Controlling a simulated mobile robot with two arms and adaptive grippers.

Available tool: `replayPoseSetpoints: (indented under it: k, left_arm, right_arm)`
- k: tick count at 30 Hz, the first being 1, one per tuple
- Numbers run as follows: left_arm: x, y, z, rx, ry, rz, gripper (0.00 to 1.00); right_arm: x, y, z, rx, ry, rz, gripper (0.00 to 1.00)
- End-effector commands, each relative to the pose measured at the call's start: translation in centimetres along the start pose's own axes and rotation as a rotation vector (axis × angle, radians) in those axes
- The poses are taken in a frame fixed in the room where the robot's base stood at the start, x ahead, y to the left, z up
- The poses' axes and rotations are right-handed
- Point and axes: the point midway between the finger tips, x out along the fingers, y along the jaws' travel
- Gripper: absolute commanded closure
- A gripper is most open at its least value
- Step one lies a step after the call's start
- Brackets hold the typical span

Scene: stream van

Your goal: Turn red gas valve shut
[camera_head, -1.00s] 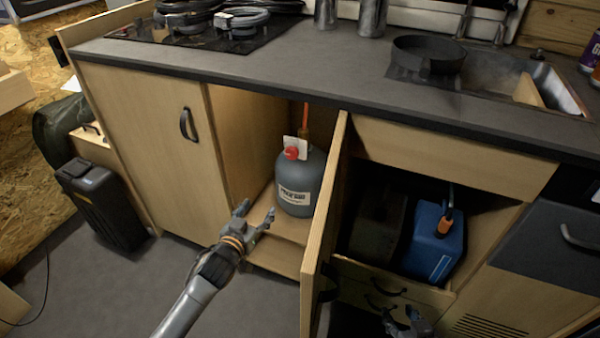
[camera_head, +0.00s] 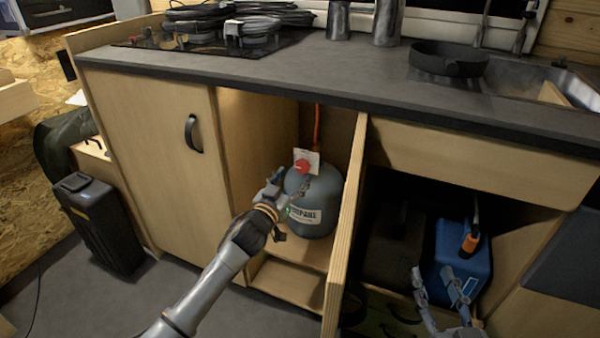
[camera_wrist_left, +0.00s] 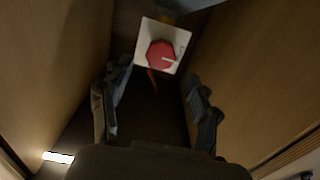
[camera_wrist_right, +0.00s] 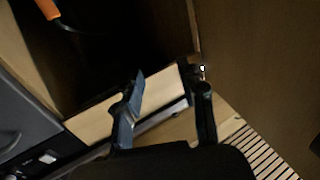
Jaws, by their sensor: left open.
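The red gas valve (camera_head: 302,166) sits on top of a grey gas bottle (camera_head: 318,222) inside the open cabinet, with a white tag (camera_head: 311,157) behind it. In the left wrist view the red valve (camera_wrist_left: 160,54) lies ahead, between and beyond the fingertips, in front of the white plate. My left gripper (camera_head: 288,188) is open in front of the bottle, close to the valve; I see no contact. Its fingers frame an empty gap in the left wrist view (camera_wrist_left: 157,95). My right gripper (camera_head: 440,285) is open and empty before the right-hand cabinet; its spread fingers show in the right wrist view (camera_wrist_right: 163,92).
The open cabinet door (camera_head: 346,225) stands between my two grippers, right of the bottle. The countertop (camera_head: 330,75) overhangs the opening. A cabinet wall (camera_head: 250,140) bounds the left side. A blue canister (camera_head: 462,262) stands in the right-hand compartment.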

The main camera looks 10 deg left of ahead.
Motion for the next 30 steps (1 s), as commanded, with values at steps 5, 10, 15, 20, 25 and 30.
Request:
replayPoseSetpoints:
  k: [5, 10, 15, 20, 25, 30]
  left_arm:
    - [2.5, 0.0, 0.1, 0.001, 0.001, 0.0, 0.39]
    - [4.1, 0.0, 0.2, 0.0, -0.001, 0.0, 0.39]
    - [4.9, 0.1, 0.1, 0.0, 0.0, 0.001, 0.39]
    - [5.1, 0.1, 0.1, 0.0, -0.001, 0.001, 0.39]
    - [5.1, 0.1, 0.0, 0.0, -0.001, 0.001, 0.39]
    - [5.1, 0.1, 0.1, 0.0, -0.001, 0.001, 0.69]
  right_arm:
    - [0.0, -0.4, -3.0, 0.004, 0.18, -0.01, 0.6]
    - [-0.5, -0.8, -5.4, 0.009, 0.317, -0.017, 0.6]
    - [-0.9, -0.9, -6.8, 0.012, 0.393, -0.021, 0.6]
    - [-1.0, -1.0, -7.2, 0.012, 0.414, -0.022, 0.6]
    - [-1.0, -1.0, -7.2, 0.012, 0.414, -0.022, 0.6]
    - [-1.0, -1.0, -7.2, 0.012, 0.413, -0.022, 0.6]
